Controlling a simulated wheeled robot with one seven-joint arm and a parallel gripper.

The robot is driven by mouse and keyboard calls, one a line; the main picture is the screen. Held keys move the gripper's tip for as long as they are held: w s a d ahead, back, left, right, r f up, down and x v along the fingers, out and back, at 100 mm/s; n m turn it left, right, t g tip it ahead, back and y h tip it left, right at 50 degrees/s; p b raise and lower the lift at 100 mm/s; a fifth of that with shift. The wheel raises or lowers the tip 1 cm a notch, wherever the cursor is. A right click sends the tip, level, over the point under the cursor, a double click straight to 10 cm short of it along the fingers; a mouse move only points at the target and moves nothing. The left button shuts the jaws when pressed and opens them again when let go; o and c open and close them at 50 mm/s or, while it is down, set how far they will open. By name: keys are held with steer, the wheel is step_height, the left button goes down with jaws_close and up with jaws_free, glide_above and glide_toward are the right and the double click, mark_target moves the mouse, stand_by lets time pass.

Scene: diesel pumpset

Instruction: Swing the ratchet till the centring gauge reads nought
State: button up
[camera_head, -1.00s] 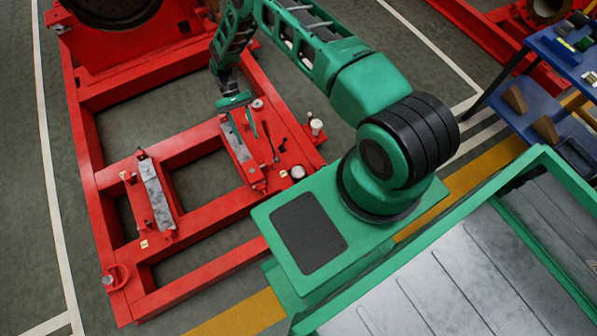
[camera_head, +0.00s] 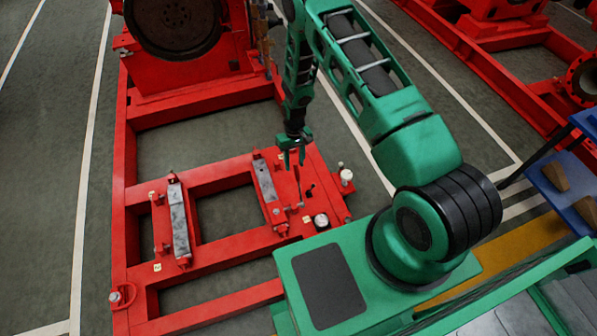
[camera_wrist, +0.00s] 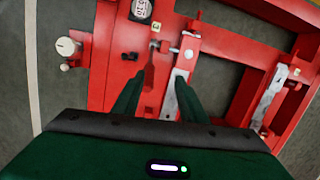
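My gripper (camera_head: 291,158) points down over the right end of the red base frame. Its two fingers are apart with nothing between them, and they also show spread in the wrist view (camera_wrist: 160,98). A round white-faced dial, likely the centring gauge (camera_head: 321,220), sits on the red plate.
Two grey mounting pads (camera_head: 180,220) (camera_head: 265,180) lie on the red frame (camera_head: 215,250). A white-capped post (camera_head: 347,176) stands at the plate's right edge. A large red housing (camera_head: 175,60) rises behind. A blue stand (camera_head: 565,190) is at the right.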

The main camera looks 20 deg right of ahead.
mark_target(297, 171)
steer(key=shift+w+d+r+n+t, duration=0.15)
steer(key=shift+w+d+r+t, duration=0.15)
steer(key=shift+d+r+t, duration=0.15)
steer(key=shift+w+d+r+n+t, duration=0.15)
steer(key=shift+w+d+r+t, duration=0.2)
steer(key=shift+d, duration=0.2)
steer(key=shift+d+f, duration=0.1)
steer(key=f, duration=1)
steer(key=shift+a+f, duration=0.3)
steer(key=shift+a, duration=0.1)
steer(key=shift+c, duration=0.4)
jaws_close()
